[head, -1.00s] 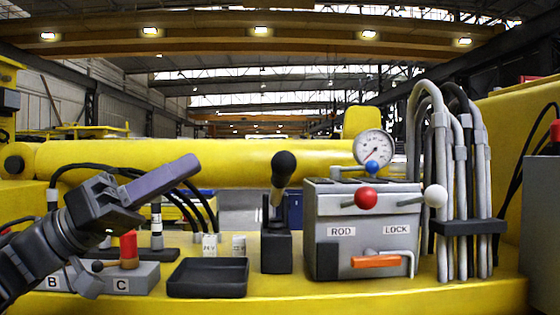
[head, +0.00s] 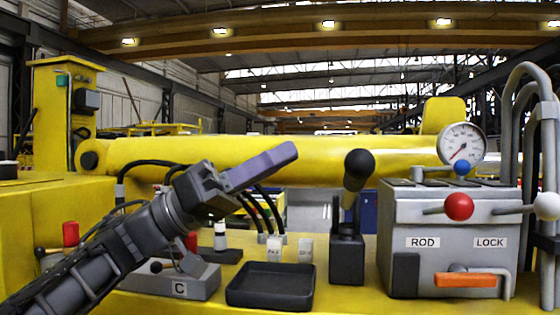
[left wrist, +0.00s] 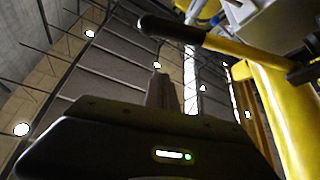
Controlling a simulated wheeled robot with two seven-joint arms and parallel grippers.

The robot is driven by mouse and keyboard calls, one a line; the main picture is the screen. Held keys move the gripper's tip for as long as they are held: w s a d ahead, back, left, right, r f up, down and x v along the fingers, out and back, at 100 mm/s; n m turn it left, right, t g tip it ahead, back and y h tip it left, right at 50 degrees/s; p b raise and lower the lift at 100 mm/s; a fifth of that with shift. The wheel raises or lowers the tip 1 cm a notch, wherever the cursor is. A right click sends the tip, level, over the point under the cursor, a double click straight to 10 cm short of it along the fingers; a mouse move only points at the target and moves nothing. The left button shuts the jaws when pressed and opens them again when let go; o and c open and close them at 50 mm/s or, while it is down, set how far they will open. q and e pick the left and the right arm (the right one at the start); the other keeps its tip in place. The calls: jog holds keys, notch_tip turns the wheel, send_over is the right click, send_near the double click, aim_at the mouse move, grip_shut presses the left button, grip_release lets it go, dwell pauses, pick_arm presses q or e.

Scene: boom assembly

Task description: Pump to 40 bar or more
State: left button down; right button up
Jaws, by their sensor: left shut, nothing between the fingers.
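The pump unit (head: 450,215) is a grey box marked ROD and LOCK, with a red ball knob (head: 459,207), a white ball knob (head: 547,206) and an orange-handled lever (head: 466,280). The round gauge (head: 462,144) stands on top; its needle points to the lower left, and its numbers are too small to read. The black-knobbed pump lever (head: 357,172) stands nearly upright in a black block left of the box. My left gripper (head: 284,158) is shut and empty, left of the pump lever and apart from it. My right gripper is not in view.
A black tray (head: 270,287) lies left of the lever's block. A grey box marked C (head: 168,280) sits beneath my left arm. Grey pipes (head: 530,120) rise at the right. A yellow boom (head: 290,157) runs behind.

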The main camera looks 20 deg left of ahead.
pick_arm(q)
notch_tip(320, 180, up, 4)
jog(key=p, duration=0.2)
send_over(351, 189)
jog(key=s+a, duration=0.2)
jog(key=shift+s+d+f+b, duration=0.15)
jog(key=shift+f+b, duration=0.15)
jog(key=shift+f, duration=0.35)
jog(key=shift+s+f+b, duration=0.2)
jog(key=shift+f+b, duration=0.1)
jog(key=shift+f, duration=0.4)
jog(key=shift+s+d+f+b, duration=0.15)
jog(key=shift+f+b, duration=0.15)
jog(key=shift+f, duration=0.35)
jog(key=shift+a, duration=0.1)
